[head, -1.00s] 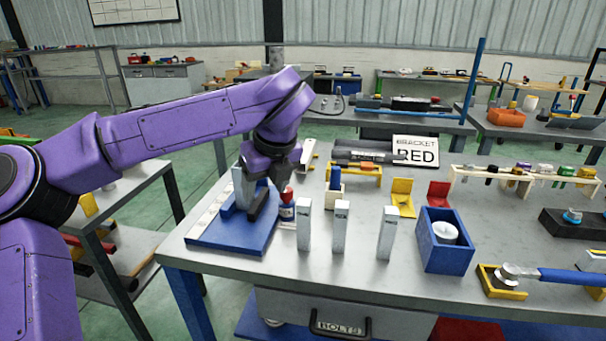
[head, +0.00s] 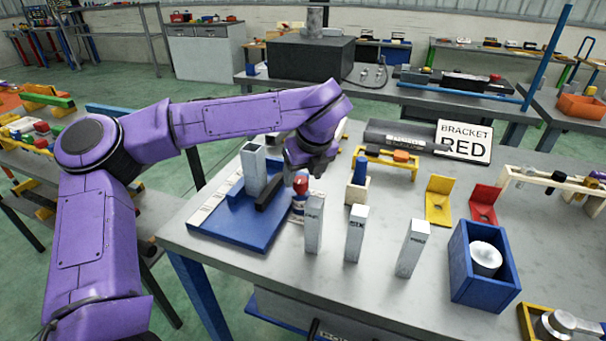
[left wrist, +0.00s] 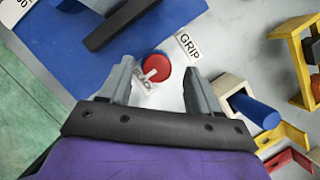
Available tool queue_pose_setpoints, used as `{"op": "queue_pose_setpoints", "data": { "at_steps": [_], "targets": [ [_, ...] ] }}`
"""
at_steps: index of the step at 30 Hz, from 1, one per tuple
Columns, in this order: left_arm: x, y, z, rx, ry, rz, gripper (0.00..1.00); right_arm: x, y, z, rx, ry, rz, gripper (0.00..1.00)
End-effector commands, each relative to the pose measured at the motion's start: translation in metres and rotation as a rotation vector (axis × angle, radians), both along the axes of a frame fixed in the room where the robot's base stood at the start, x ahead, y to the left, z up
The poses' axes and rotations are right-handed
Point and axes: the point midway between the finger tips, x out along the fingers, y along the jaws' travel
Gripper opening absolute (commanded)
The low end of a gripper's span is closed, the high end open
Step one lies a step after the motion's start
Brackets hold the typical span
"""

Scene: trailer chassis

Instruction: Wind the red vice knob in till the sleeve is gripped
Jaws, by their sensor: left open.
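The blue vice base (head: 232,222) sits at the left end of the bench. A grey square upright piece (head: 253,168), apparently the sleeve, stands on it beside a dark jaw bar (head: 271,192); I cannot tell whether they touch. The red knob (head: 300,184) is at the vice's right side. My left gripper (head: 308,168) is open above the knob. In the left wrist view the red knob (left wrist: 157,65) shows between the spread fingertips, with clear space beside them. Its white pointer line points toward the SLACK label (left wrist: 143,86); the GRIP label (left wrist: 188,46) is at upper right. My right gripper is out of view.
Three grey upright blocks (head: 355,233) stand close right of the knob. A holder with a blue peg (head: 358,172) is just behind them. A yellow rack (head: 388,160), a yellow bracket (head: 438,200), a red bracket (head: 484,203) and a blue box (head: 485,276) stand farther right.

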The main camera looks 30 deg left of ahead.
Motion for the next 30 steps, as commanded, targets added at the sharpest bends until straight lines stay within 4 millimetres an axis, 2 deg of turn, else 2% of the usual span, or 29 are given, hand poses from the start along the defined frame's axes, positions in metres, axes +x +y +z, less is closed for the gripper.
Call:
{"op": "queue_pose_setpoints", "data": {
  "at_steps": [4,11,12,17,30],
  "targets": [
    [0.0019,0.0053,-0.0119,0.000,0.000,0.001,0.62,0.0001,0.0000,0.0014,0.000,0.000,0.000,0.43],
    [0.0021,0.0065,-0.0138,0.000,-0.001,0.003,0.62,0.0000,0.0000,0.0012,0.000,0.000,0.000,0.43],
    [0.0020,0.0065,-0.0137,0.000,-0.001,0.003,0.59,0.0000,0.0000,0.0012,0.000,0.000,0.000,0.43],
    [0.0019,0.0065,-0.0135,0.000,-0.001,0.003,0.07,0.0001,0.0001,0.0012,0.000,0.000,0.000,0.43],
    [0.0013,0.0068,-0.0131,-0.001,-0.002,-0.068,0.07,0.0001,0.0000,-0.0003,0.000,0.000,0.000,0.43]
  ]
}}
